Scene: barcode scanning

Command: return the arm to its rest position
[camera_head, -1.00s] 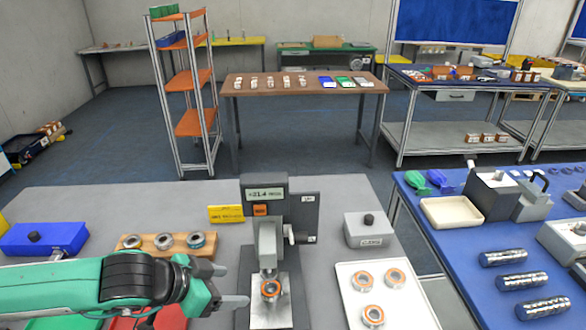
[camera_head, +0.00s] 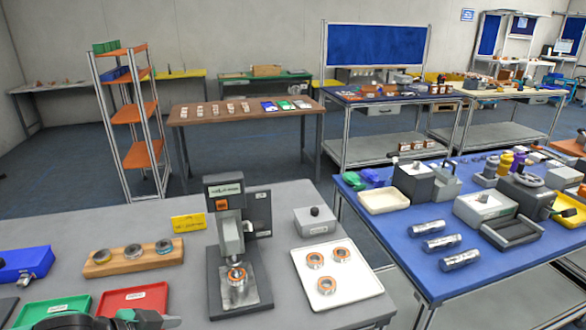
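Part of my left arm (camera_head: 95,320) shows at the bottom left edge, low over the front of the grey table (camera_head: 185,293). Its gripper fingers cannot be made out there. My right gripper is not in view. The grey test device (camera_head: 228,215) stands on the table with an orange-and-silver ring (camera_head: 236,275) on its base, apart from my arm.
A white tray (camera_head: 360,280) holds several rings. A wooden block (camera_head: 105,267), a green tray (camera_head: 50,310), a red tray (camera_head: 135,299) and a blue box (camera_head: 30,262) stand left. A blue table (camera_head: 410,262) with metal cylinders (camera_head: 441,242) is at right.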

